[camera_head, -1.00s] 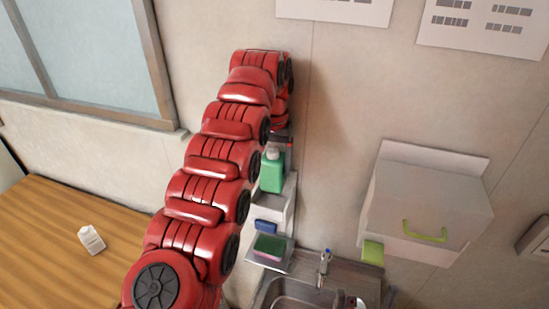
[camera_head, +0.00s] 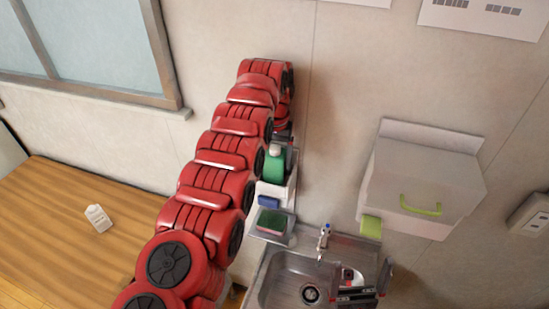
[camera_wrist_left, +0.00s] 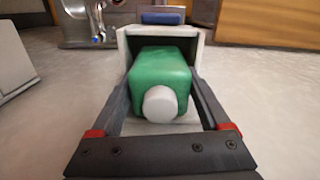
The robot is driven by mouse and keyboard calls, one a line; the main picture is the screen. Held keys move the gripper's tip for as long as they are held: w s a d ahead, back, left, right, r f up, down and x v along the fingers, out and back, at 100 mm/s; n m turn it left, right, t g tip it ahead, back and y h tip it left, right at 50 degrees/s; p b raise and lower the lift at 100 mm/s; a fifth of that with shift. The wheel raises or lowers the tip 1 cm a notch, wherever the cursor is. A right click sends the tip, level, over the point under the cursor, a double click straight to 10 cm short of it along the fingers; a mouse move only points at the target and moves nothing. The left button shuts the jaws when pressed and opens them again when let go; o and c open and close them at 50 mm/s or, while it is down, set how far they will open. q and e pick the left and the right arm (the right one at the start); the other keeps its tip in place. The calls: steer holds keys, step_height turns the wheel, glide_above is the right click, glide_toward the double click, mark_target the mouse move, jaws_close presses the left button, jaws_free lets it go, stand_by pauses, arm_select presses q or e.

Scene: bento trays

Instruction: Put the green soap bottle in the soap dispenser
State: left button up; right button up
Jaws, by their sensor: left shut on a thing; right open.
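The green soap bottle (camera_head: 273,167) with a white cap is upright at the white soap dispenser (camera_head: 291,186) on the wall, partly behind my left arm. In the left wrist view the bottle (camera_wrist_left: 160,78) is seen from its cap end, between the two fingers of my left gripper (camera_wrist_left: 160,90), which is shut on it. The open white dispenser (camera_wrist_left: 124,44) surrounds its far part; how deep it sits I cannot tell. My right gripper (camera_head: 362,290) is open and empty over the right side of the sink.
A blue sponge (camera_head: 268,202) sits below the dispenser, and a green and pink sponge (camera_head: 271,221) lies on a ledge. The metal sink (camera_head: 280,285) with a faucet (camera_head: 324,236) is below. A white wall box (camera_head: 425,170) is at right. A white carton (camera_head: 98,217) stands on the wooden table (camera_head: 60,235).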

arm_select(q)
steer(key=shift+f+b, duration=0.55)
steer(key=shift+b, duration=0.05)
steer(key=o, duration=1.6)
steer(key=shift+c, duration=0.2)
steer(key=shift+r, duration=0.1)
